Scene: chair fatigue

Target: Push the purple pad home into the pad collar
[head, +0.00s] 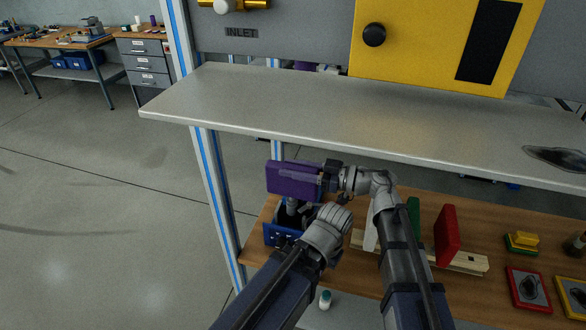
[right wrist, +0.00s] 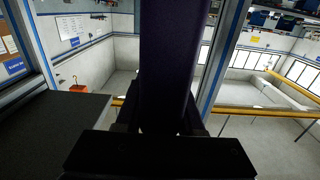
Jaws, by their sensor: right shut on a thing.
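The purple pad (head: 292,181) is a flat block held up over the lower wooden shelf, in front of the grey shelf's post. My right gripper (head: 329,178) is shut on its right end. In the right wrist view the pad (right wrist: 166,65) stands dark between the fingers (right wrist: 160,125) and fills the middle. I cannot make out the pad collar in either view.
A rack (head: 469,265) holds a red pad (head: 447,235), a green one (head: 412,218) and a white one. The grey shelf (head: 330,108) overhangs behind. A small bottle (head: 324,299) stands at the front. Floor at left is clear.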

